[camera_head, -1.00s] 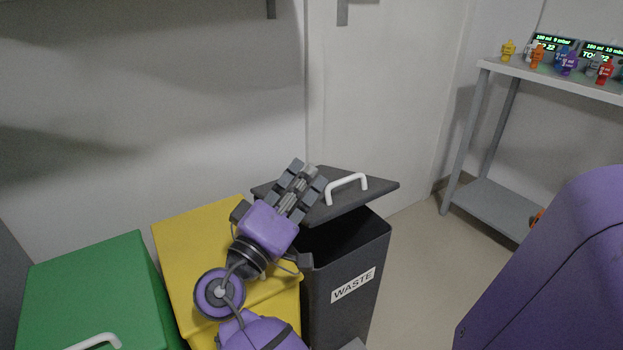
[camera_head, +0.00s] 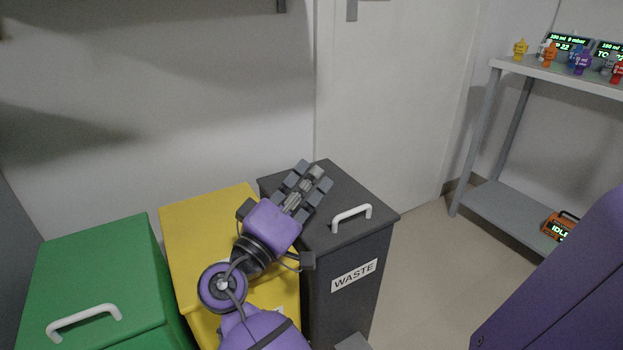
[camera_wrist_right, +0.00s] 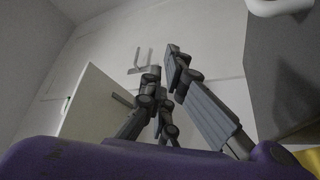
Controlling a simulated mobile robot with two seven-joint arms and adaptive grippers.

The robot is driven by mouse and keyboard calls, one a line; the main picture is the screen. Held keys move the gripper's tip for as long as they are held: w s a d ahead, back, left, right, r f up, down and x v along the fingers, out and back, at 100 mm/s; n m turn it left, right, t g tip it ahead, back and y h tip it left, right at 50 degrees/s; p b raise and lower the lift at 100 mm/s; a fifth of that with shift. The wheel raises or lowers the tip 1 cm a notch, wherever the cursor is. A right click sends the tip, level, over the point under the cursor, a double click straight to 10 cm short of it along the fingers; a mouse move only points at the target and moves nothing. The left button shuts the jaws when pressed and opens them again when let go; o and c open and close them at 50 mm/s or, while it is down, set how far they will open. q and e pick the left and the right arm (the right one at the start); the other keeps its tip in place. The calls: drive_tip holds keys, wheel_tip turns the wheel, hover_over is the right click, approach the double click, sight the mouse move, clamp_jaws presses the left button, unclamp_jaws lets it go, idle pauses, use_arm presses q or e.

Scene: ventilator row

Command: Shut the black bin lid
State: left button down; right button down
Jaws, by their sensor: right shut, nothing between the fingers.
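The black bin (camera_head: 343,301) with a "WASTE" label stands right of the yellow bin. Its black lid (camera_head: 338,192) lies flat on the bin's top, with no gap seen along its front edge. A white handle (camera_head: 351,214) is on the lid. My right gripper (camera_head: 317,178) is shut and empty, over the left part of the lid and hiding some of it. I cannot tell whether it touches the lid. In the right wrist view the fingers (camera_wrist_right: 165,80) show against the wall, with a white handle (camera_wrist_right: 280,5) at the top right. My left gripper is not in view.
A yellow bin (camera_head: 195,215) lies under my right arm. A green bin (camera_head: 100,262) with a white handle stands at the far left. A grey shelf (camera_head: 550,75) with small coloured items is at the right. Floor (camera_head: 420,270) is clear between bin and shelf.

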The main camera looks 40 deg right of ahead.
wheel_tip(320, 180, up, 10)
idle(0.5)
